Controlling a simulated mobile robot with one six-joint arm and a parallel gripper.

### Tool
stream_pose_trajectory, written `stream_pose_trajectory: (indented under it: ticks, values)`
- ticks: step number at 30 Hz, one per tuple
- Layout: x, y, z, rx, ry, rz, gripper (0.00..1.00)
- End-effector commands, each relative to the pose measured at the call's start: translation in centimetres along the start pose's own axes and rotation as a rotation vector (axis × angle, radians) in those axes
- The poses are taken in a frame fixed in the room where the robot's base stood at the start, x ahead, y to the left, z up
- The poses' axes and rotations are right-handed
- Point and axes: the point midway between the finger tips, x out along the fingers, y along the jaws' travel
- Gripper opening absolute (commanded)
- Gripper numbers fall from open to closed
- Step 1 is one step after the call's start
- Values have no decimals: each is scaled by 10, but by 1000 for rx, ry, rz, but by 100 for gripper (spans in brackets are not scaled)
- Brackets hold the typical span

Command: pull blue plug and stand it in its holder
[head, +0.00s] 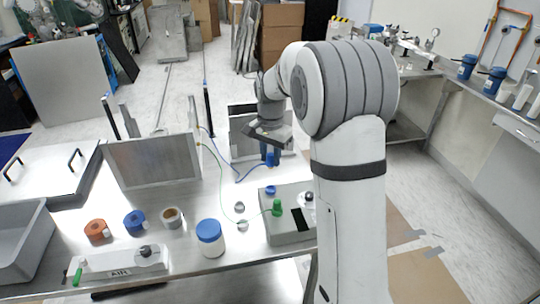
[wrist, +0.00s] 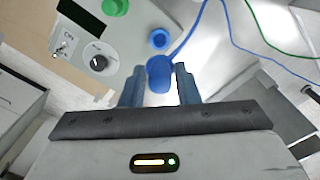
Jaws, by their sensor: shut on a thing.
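My gripper (wrist: 158,88) is shut on the blue plug (wrist: 159,75). In the head view my gripper (head: 268,150) holds the blue plug (head: 269,158) above the far side of the grey control box (head: 290,232). A blue cable runs from the plug. The blue socket (wrist: 159,39) on the box top shows beside the plug in the wrist view, apart from it; it also shows in the head view (head: 270,190). A blue ring-shaped holder (head: 135,221) stands on the table at left.
A green plug (head: 277,207) with a green cable sits on the box. An orange ring holder (head: 96,230), a brown ring (head: 172,217), a blue-lidded jar (head: 209,237) and the AIR panel (head: 120,262) stand on the table. An upright metal panel (head: 155,160) stands behind.

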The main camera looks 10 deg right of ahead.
Motion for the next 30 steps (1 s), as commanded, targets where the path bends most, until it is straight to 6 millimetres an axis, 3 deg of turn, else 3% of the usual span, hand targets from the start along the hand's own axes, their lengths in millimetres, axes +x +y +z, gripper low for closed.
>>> stream_pose_trajectory:
  ticks: [30]
  values:
    - [0,-44,39,-2,0,0,6]
